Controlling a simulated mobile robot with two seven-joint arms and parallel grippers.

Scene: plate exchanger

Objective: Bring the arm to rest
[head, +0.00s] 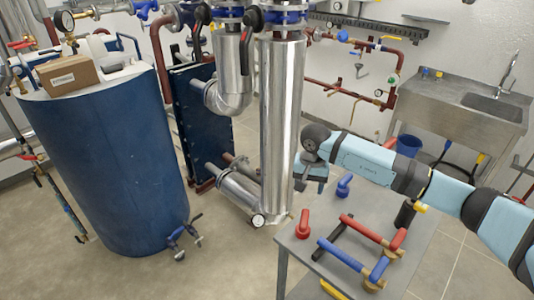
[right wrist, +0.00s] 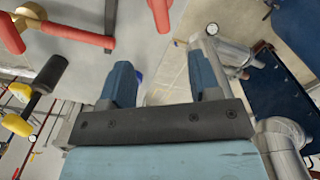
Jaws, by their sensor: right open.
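My right arm (head: 420,185), light blue with dark joints, reaches in from the right above the grey table. Its right gripper (head: 311,184) points down near the table's far left corner, partly hidden by the wrist. In the right wrist view the two blue fingers of the right gripper (right wrist: 164,82) stand apart, with nothing held between them. My left gripper is in neither view.
The grey table (head: 312,254) carries a red handle piece (head: 303,224), a blue one (head: 344,186) and a red-and-blue pipe assembly (head: 350,257). Steel pipes (head: 280,130) and a blue tank (head: 105,160) stand left. A sink (head: 490,105) is back right. Floor is clear front left.

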